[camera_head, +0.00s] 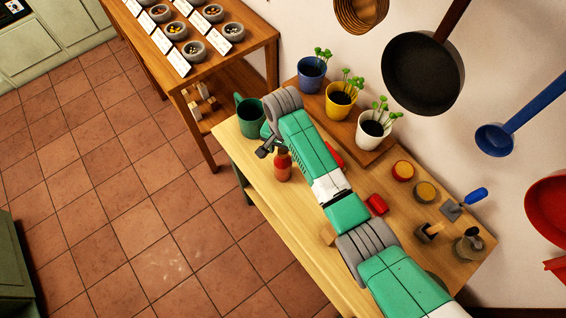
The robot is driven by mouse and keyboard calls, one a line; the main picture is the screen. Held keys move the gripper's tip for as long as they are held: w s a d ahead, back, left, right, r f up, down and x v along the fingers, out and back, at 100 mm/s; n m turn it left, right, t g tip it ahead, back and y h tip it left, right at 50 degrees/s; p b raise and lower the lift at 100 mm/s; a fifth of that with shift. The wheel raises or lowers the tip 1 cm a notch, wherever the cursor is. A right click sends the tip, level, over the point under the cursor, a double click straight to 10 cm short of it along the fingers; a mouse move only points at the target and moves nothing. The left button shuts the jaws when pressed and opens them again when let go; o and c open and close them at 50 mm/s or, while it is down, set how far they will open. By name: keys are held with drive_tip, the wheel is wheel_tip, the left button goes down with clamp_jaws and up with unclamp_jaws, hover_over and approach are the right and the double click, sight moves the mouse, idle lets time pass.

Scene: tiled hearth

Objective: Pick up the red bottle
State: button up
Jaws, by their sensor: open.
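The red bottle (283,165) stands upright near the front edge of the light wooden table (301,226). It has a red body and a darker, narrower top. My gripper (264,150) is dark grey and open, just above and to the left of the bottle's top. The gripper and the bottle are close in the picture. I cannot tell whether they touch. My green and white arm reaches in from the lower right and hides part of the table behind the bottle.
A green mug (251,117) stands just behind my gripper. Three potted seedlings, blue (312,73), yellow (341,99) and white (374,130), stand on a raised board. A red block (377,204), jars and a trowel (463,203) lie to the right. Pans hang on the wall.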

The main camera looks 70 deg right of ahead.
clamp_jaws()
